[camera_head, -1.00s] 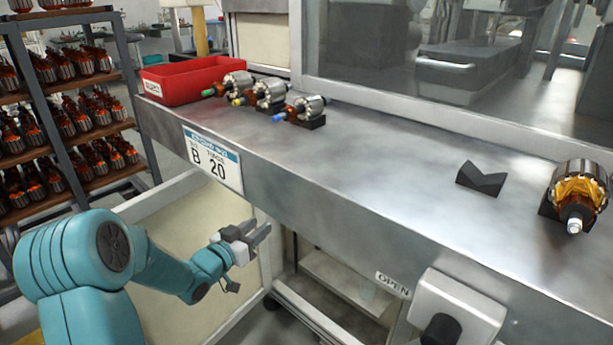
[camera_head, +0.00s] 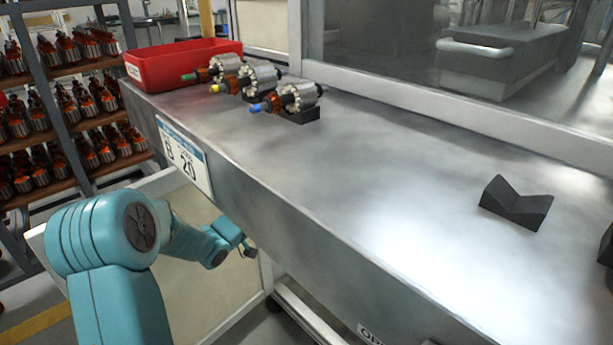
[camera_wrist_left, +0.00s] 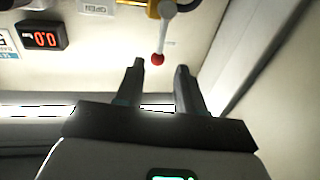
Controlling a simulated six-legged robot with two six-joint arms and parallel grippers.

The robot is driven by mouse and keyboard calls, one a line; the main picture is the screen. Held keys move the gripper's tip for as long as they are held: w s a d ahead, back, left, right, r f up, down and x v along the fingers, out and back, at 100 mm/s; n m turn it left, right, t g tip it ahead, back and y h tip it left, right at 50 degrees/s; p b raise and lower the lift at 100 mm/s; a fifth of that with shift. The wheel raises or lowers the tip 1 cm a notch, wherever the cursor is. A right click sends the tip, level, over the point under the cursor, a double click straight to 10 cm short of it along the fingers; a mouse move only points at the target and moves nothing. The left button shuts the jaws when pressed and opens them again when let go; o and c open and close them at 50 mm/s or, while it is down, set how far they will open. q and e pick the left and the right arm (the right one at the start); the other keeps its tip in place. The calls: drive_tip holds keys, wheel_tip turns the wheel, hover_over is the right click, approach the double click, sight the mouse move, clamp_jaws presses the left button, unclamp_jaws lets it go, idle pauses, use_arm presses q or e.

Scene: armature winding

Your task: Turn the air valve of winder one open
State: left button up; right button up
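The air valve (camera_wrist_left: 160,10) shows at the top of the left wrist view as a yellow body, cut by the picture edge. Its pale lever hangs down to a red ball knob (camera_wrist_left: 157,59). My left gripper (camera_wrist_left: 159,68) is open and empty, with its two dark fingers pointing toward the knob. The knob appears between the fingertips in the picture; I cannot tell how far beyond them it is. In the head view the left gripper (camera_head: 246,247) is small beside the bench front, and its fingers are unclear. The valve is not visible there. My right gripper is not in view.
In the wrist view, an OPEN label (camera_wrist_left: 96,8) and a red-digit display (camera_wrist_left: 40,37) are near the valve. The metal bench (camera_head: 400,190) holds a red bin (camera_head: 185,68), several armatures (camera_head: 290,100) and a black V-block (camera_head: 516,203). A rack stands left.

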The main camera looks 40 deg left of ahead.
use_arm(q)
drive_tip(key=w, duration=0.3)
drive_tip(key=w+b, duration=0.1)
drive_tip(key=w, duration=0.3)
drive_tip(key=w+a, duration=0.1)
drive_tip(key=w, duration=0.3)
drive_tip(key=shift+a+f+b, duration=0.1)
drive_tip(key=shift+f+b, duration=0.1)
drive_tip(key=shift+b, duration=0.15)
drive_tip(key=shift+w+a+r, duration=0.1)
drive_tip(key=shift+w, duration=0.6)
clamp_jaws()
